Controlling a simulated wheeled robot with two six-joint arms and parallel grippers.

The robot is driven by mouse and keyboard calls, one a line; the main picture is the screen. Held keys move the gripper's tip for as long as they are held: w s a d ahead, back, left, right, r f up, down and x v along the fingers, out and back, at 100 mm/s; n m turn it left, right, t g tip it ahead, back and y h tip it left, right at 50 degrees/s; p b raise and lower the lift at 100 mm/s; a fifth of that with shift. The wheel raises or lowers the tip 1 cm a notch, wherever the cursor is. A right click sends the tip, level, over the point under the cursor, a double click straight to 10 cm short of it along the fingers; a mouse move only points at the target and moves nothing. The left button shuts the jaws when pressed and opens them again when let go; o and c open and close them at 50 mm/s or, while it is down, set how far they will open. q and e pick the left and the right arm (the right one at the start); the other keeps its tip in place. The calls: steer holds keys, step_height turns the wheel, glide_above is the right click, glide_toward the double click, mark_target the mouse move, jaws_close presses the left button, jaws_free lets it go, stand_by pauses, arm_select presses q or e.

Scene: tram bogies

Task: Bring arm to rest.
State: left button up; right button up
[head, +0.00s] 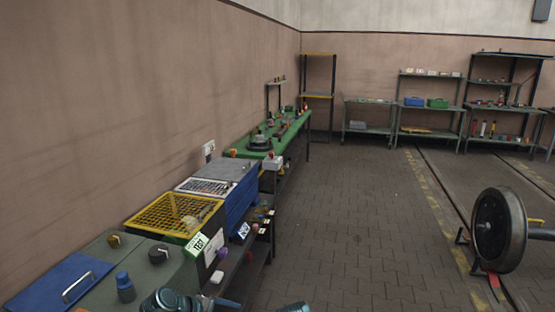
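Parts of my own arm, dark with teal rings, show at the bottom edge of the head view, in front of the near bench. They are cut off by the frame, and no gripper fingers are visible on them. Neither my left nor my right gripper can be seen, so what they hold is hidden.
Along the left wall stand a blue-lidded unit (58,284), a yellow mesh-topped box (176,213), a blue box (241,199) and a green bench (238,150). Shelves (428,106) line the back wall. A wheel (499,230) stands at right by floor rails. The paved middle floor is clear.

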arm_select(q)
steer(key=s+d+f+m+g+y+p, duration=0.1)
steer(key=s+d+f+m+g+y, duration=0.1)
steer(key=s+m, duration=0.4)
steer(key=s+d+f+m+g+y+p, duration=0.1)
steer(key=s+d+m+g+y, duration=0.2)
steer(key=m, duration=0.7)
steer(key=s+d+y, duration=0.2)
steer(key=s+y, duration=0.1)
steer(key=shift+s+d+f+g+y, duration=0.15)
steer(key=shift+s+f+g+y, duration=0.15)
steer(key=shift+f+g, duration=0.1)
steer(key=shift+o, duration=0.3)
steer(key=shift+w, duration=0.1)
stand_by(1.1)
